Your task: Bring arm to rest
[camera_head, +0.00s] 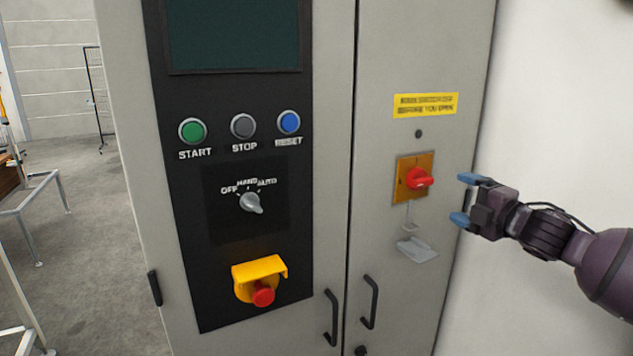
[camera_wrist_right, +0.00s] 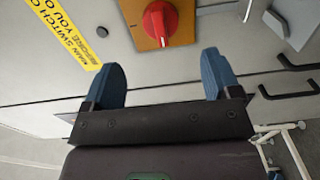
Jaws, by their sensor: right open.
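My right gripper (camera_head: 463,198) is at the right of the head view, open and empty, with blue fingertips pointing left toward the cabinet. It is beside the red rotary main switch (camera_head: 419,179) on its orange plate (camera_head: 402,190), with a gap between them. In the right wrist view my gripper's two blue fingers (camera_wrist_right: 165,82) are spread apart, and the red switch knob (camera_wrist_right: 159,21) lies beyond them near the top edge, not between them. My left gripper is not in the head view.
The grey cabinet (camera_head: 328,200) fills the middle, with a black control panel (camera_head: 225,285), a yellow-shrouded emergency stop (camera_head: 262,294) and door handles (camera_head: 370,302). A metal-legged table (camera_head: 30,200) stands at left. Floor is clear between.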

